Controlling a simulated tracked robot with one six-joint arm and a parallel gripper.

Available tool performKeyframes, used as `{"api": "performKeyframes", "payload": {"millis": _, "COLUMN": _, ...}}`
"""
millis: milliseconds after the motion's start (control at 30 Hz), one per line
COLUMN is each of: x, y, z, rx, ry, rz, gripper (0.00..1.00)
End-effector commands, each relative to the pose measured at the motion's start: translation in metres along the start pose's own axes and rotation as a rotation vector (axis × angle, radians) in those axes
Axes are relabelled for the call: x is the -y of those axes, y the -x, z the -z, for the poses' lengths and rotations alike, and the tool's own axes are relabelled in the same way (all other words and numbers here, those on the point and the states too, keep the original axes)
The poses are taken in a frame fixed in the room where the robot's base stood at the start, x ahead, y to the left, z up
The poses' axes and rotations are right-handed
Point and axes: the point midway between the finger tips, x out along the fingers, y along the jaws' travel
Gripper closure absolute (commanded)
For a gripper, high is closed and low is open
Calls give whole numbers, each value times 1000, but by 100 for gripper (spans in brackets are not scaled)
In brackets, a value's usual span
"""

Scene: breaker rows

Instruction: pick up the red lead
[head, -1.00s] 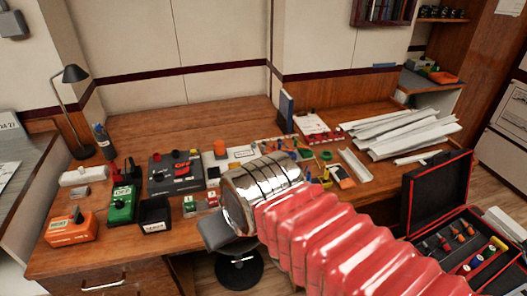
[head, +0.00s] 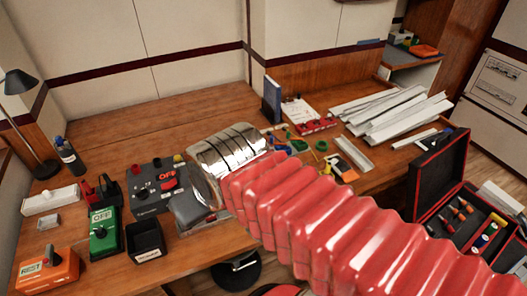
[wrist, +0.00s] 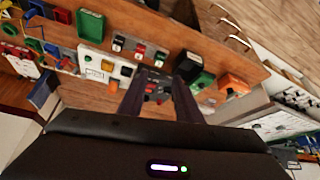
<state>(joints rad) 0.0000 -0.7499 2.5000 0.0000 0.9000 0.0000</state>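A red and black pair of small upright pieces (head: 101,190) stands on the desk at the left, behind the green box; I cannot tell whether it is the red lead. No other thing shows clearly as a red lead. My gripper (wrist: 160,80) is open and empty in the wrist view, its two dark fingers apart. The dark box with a red OFF sign (head: 156,188) shows between and beyond the fingers in the wrist view (wrist: 155,92). In the head view my arm hides the desk to the right of that box, and the fingertips do not show.
A green OFF box (head: 105,235), an empty black tray (head: 146,240) and an orange box (head: 48,271) line the front left. A white strip (head: 50,198), bottle (head: 68,156) and lamp (head: 20,90) stand behind. An open case (head: 455,225) is at right.

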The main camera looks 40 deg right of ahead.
Motion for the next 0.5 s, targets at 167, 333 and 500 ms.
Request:
{"api": "performKeyframes", "payload": {"millis": 167, "x": 0, "y": 0, "z": 0, "rx": 0, "ry": 0, "rz": 0, "gripper": 69}}
{"api": "performKeyframes", "payload": {"millis": 333, "x": 0, "y": 0, "z": 0, "rx": 0, "ry": 0, "rz": 0, "gripper": 67}}
{"api": "performKeyframes", "payload": {"millis": 500, "x": -4, "y": -4, "z": 5, "rx": -8, "ry": -8, "rz": -7, "gripper": 63}}
